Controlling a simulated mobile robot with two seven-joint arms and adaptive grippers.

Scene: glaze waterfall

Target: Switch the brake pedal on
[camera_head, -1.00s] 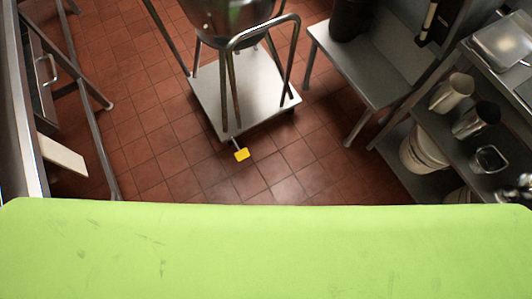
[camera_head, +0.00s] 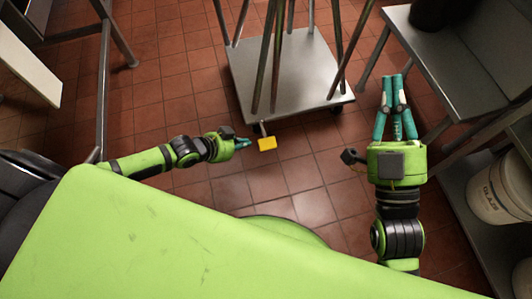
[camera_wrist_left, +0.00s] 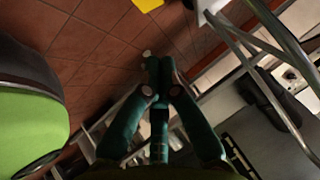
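The brake pedal is a small yellow plate (camera_head: 267,143) on a short metal stem at the near edge of the wheeled cart base (camera_head: 283,66). In the left wrist view the yellow pedal (camera_wrist_left: 147,3) shows only in part at the top edge. My left gripper (camera_head: 247,143) is just left of the pedal in the head view; its fingers are together with nothing between them, and I cannot tell whether it touches the pedal. In the left wrist view its fingertips (camera_wrist_left: 157,62) meet. My right gripper (camera_head: 394,78) is shut and empty, right of the cart.
A steel table (camera_head: 455,75) stands at the right, with a white bucket (camera_head: 492,188) on a low shelf beside it. Metal legs (camera_head: 103,80) and a pale board (camera_head: 28,75) are at the left. Red tiled floor (camera_head: 310,205) is clear in front of the cart.

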